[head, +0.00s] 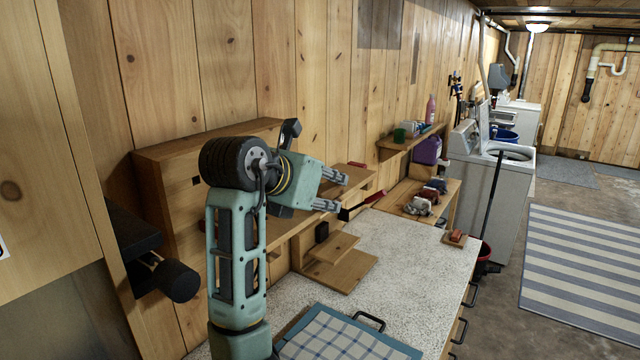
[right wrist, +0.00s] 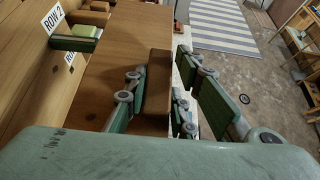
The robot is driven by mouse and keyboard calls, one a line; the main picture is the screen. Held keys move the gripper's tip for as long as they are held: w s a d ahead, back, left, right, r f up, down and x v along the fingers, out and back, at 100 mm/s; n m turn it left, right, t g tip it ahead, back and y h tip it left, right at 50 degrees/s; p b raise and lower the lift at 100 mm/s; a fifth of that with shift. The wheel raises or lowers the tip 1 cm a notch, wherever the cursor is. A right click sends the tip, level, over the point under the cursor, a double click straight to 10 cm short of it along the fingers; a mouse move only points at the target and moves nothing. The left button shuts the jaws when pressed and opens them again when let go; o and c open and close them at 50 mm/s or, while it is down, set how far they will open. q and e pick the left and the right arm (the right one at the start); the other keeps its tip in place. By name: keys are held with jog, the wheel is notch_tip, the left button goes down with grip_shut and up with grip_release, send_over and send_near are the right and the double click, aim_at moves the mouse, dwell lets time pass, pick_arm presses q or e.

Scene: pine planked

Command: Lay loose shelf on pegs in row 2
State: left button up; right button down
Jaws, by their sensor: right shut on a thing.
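My right gripper (head: 331,190) reaches in front of the wooden shelf unit (head: 172,190) on the wall side of the counter. Its fingers are closed on a brown wooden piece (right wrist: 158,82), which appears to be the front lip of the loose shelf (right wrist: 118,62). The brown board stretches away from the fingers along the wall. In the head view the board (head: 355,180) shows partly behind the fingers. A white ROW 2 label (right wrist: 53,18) is on the wood at the left, above a green-topped peg (right wrist: 84,31). A second label (right wrist: 70,58) is partly hidden. My left gripper is not in view.
A low stepped wooden stand (head: 340,268) is on the speckled counter (head: 405,262) below the gripper. A checked cloth (head: 335,338) lies in front. A wooden bench with several small items (head: 420,203) stands farther right. The counter's middle is clear.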

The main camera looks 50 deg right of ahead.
jog(key=shift+w+a+r, duration=0.1)
jog(key=shift+w+r, duration=0.05)
jog(key=shift+w, duration=0.2)
jog(key=w, duration=0.4)
jog(key=shift+w+a, duration=0.2)
jog(key=shift+w, duration=0.9)
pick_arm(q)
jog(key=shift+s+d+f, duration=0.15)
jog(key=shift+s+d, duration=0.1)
pick_arm(e)
jog(key=w+f, duration=0.4)
jog(key=w, duration=0.2)
jog(key=shift+a, duration=0.35)
jog(key=shift+f, duration=0.1)
jog(key=c, duration=1.4)
grip_release()
jog(key=shift+s, duration=0.1)
